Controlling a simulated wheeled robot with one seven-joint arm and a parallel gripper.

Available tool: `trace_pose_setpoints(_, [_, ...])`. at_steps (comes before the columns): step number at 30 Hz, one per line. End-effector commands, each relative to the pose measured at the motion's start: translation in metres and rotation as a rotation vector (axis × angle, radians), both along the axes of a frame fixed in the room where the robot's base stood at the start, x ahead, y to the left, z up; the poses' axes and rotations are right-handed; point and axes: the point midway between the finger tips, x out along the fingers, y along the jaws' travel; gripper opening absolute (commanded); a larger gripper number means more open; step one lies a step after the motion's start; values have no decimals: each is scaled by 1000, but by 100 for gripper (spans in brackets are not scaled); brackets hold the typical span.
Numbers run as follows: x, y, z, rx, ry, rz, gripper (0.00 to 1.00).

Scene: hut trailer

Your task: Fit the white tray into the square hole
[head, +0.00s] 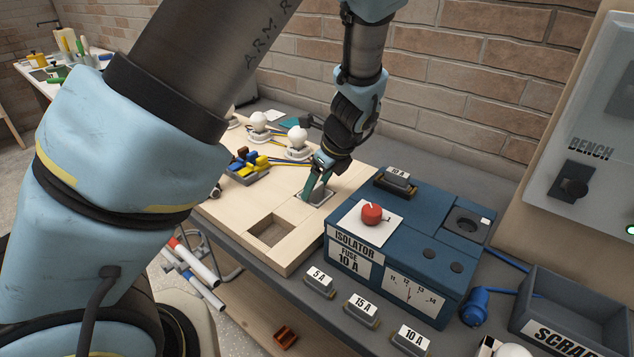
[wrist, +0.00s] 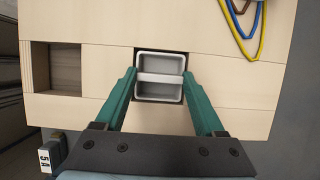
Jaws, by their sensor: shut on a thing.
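The white tray (wrist: 146,64) is a small square dish with a bar across its middle. A dark edge shows along the tray's far side in the wrist view; I cannot tell whether the tray sits in an opening or just above the board. An empty squarish hole (wrist: 62,70) lies to the left; it also shows in the head view (head: 268,231).
The blue isolator box (head: 395,245) stands close to the right of the board. White bulbs (head: 297,138) and a block with coloured wires (head: 247,166) stand at the board's back left. Labelled fuses (head: 361,310) and a scrap bin (head: 570,318) are at the front right.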

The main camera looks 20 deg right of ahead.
Motion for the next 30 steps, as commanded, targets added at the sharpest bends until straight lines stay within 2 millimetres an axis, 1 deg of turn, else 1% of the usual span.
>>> trace_pose_setpoints(6, [0, 0, -3, 1, 0, 0, 18])
trace_pose_setpoints(7, [0, 0, -3, 0, 0, 0, 73])
trace_pose_setpoints(14, [0, 0, -2, 0, 0, 0, 99])
trace_pose_setpoints(20, [0, 0, -2, 0, 0, 0, 100])
trace_pose_setpoints(24, [-1, -1, 3, -2, 0, -1, 100])
trace_pose_setpoints(26, [-3, -3, 8, -2, 0, -1, 100])
trace_pose_setpoints(30, [-10, -7, 28, -6, -1, -2, 100])
